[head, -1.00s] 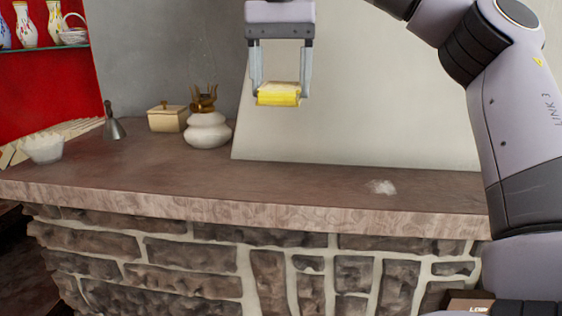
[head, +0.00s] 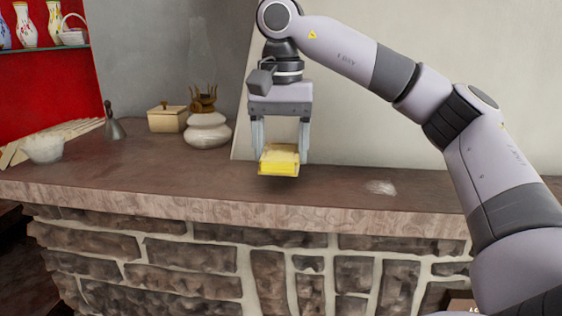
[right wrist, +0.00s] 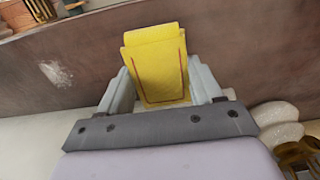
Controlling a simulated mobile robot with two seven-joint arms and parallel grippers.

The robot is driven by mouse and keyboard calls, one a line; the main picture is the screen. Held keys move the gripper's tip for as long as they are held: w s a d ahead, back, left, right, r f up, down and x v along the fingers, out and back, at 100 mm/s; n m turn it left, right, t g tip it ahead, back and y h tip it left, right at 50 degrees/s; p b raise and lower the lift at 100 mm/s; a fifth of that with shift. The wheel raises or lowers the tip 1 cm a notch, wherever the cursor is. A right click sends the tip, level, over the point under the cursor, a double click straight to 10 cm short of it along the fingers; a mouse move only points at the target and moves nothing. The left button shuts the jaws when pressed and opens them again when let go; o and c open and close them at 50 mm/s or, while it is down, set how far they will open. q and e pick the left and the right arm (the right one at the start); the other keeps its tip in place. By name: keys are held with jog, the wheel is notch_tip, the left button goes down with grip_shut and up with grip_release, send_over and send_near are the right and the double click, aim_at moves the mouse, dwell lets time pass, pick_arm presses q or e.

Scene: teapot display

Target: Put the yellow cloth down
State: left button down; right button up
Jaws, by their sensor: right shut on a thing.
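The yellow cloth (head: 279,161) is a folded, block-like piece held between the fingers of my right gripper (head: 279,150). It hangs just above the stone counter top (head: 340,200), near its back; whether it touches the top I cannot tell. In the right wrist view the yellow cloth (right wrist: 156,65) sits between both fingers of the right gripper (right wrist: 158,85), with a thin dark red line along its edge. My left gripper is not in view.
A whitish patch (head: 381,187) marks the counter at right. The counter front around the cloth is clear.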

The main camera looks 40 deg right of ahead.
aim_at(281, 152)
jog(key=shift+f, duration=1.5)
jog(key=shift+f, duration=0.15)
jog(key=o, duration=0.9)
jog(key=shift+r, duration=6.15)
